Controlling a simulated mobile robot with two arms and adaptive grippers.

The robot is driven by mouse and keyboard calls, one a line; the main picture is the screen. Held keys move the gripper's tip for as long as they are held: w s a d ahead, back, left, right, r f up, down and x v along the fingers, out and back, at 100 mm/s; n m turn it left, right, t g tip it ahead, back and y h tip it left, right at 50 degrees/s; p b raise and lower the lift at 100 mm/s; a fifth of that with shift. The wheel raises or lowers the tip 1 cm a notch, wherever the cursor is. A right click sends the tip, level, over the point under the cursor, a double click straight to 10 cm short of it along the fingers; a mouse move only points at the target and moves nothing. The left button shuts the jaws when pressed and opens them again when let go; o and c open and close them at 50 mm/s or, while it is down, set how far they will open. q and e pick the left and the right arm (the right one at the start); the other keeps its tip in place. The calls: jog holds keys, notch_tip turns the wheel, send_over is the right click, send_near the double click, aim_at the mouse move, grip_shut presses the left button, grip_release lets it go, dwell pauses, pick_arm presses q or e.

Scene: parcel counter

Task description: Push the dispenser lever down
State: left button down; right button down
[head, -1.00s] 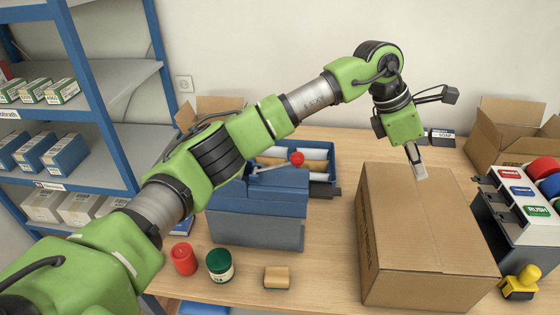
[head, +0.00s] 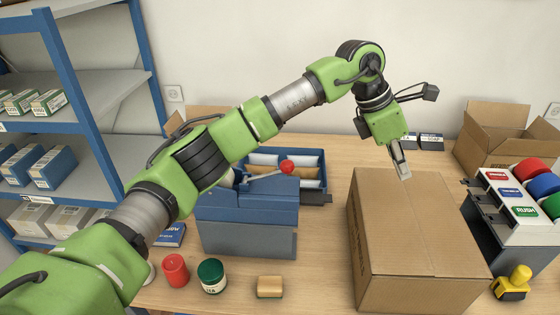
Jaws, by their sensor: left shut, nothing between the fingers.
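The dispenser (head: 247,222) is a blue-grey box on the wooden counter, left of the middle in the head view. Its lever (head: 264,178) is a thin metal bar ending in a red ball knob (head: 287,167), raised at the top of the dispenser. My right gripper is not in view.
A large closed cardboard box (head: 420,245) stands right of the dispenser. A red candle-like item (head: 175,270), a green-lidded jar (head: 211,276) and a sponge-like block (head: 269,287) lie in front. A label roll stand (head: 510,215) and yellow stamp (head: 513,284) are at right.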

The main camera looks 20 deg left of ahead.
pick_arm(q)
jog(key=s+a+r+n+y, duration=0.3)
jog(key=a+r+n, duration=0.65)
jog(key=a, duration=0.55)
notch_tip(320, 180, up, 7)
jog(key=n+y+b, duration=0.1)
jog(key=n, duration=0.7)
send_over(286, 162)
jog(key=s+a, duration=0.2)
jog(key=s, duration=0.1)
jog(key=shift+w+r, duration=0.1)
jog(key=shift+w, duration=0.15)
jog(key=p+x, duration=0.1)
jog(key=x, duration=0.3)
jog(key=p+x, duration=0.1)
jog(key=x, duration=0.4)
jog(key=p+x, duration=0.2)
jog(key=x, duration=0.3)
jog(key=shift+a, duration=0.3)
